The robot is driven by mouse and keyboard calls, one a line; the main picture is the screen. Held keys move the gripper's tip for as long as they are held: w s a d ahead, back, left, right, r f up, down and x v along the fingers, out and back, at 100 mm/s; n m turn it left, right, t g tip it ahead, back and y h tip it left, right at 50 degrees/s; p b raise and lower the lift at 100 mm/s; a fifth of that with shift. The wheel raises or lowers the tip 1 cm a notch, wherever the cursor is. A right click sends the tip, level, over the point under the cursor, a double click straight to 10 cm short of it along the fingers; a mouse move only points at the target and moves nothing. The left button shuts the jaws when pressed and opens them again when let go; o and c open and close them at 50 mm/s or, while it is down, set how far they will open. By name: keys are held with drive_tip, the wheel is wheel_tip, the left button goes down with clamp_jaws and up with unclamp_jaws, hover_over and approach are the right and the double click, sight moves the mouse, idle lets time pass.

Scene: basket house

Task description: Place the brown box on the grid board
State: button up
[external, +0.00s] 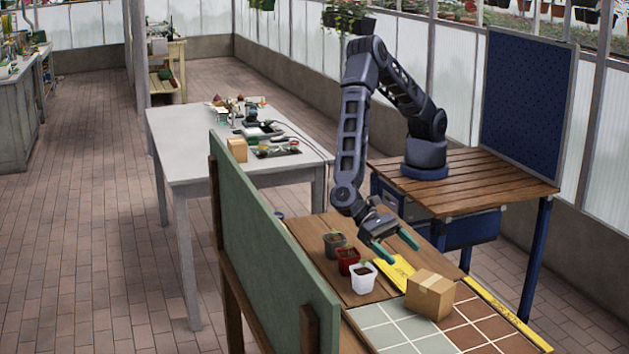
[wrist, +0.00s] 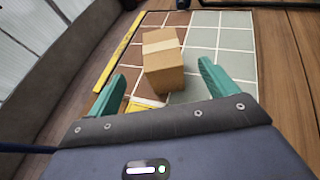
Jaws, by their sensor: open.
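The brown box (external: 430,295), a cardboard cube with a lighter tape band, sits upright on the grid board (external: 395,332), which has grey-green and brown tiles with pale lines. In the wrist view the box (wrist: 163,62) stands on the near part of the board (wrist: 232,45), around the border between the brown and green tiles. My gripper (external: 397,246) has teal fingers, spread open and empty, behind and above the box in the external view. In the wrist view the box is ahead of my gripper (wrist: 160,76), between the lines of its fingers and apart from them.
A green panel (external: 262,250) rises at the left. Another small box (external: 237,150) is on the white table.

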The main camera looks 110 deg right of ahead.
drive_tip(key=s+d+r+n+t+h, duration=0.1)
drive_tip(key=d+r+n+t+h, duration=0.15)
drive_tip(key=d+r, duration=0.75)
drive_tip(key=s+d+r+n+t+h, duration=0.1)
drive_tip(key=d+r+n, duration=0.35)
drive_tip(key=d, duration=0.95)
drive_tip(key=s+d+r+n+t+h, duration=0.1)
drive_tip(key=s+d+r+n+h, duration=0.1)
drive_tip(key=d+r, duration=0.85)
drive_tip(key=s+d+n+t+h, duration=0.1)
drive_tip(key=s+d+h, duration=0.1)
drive_tip(key=s+d, duration=0.5)
drive_tip(key=s+d+r+n+t+h, duration=0.1)
drive_tip(key=s+d, duration=0.7)
drive_tip(key=d, duration=0.8)
drive_tip(key=s+d+r+n+t+h, duration=0.1)
drive_tip(key=s+d+n+t+h, duration=0.1)
drive_tip(key=s+d, duration=0.6)
drive_tip(key=d+t+h, duration=0.1)
drive_tip(key=d+h, duration=0.1)
drive_tip(key=d, duration=0.2)
drive_tip(key=shift+s+r, duration=0.2)
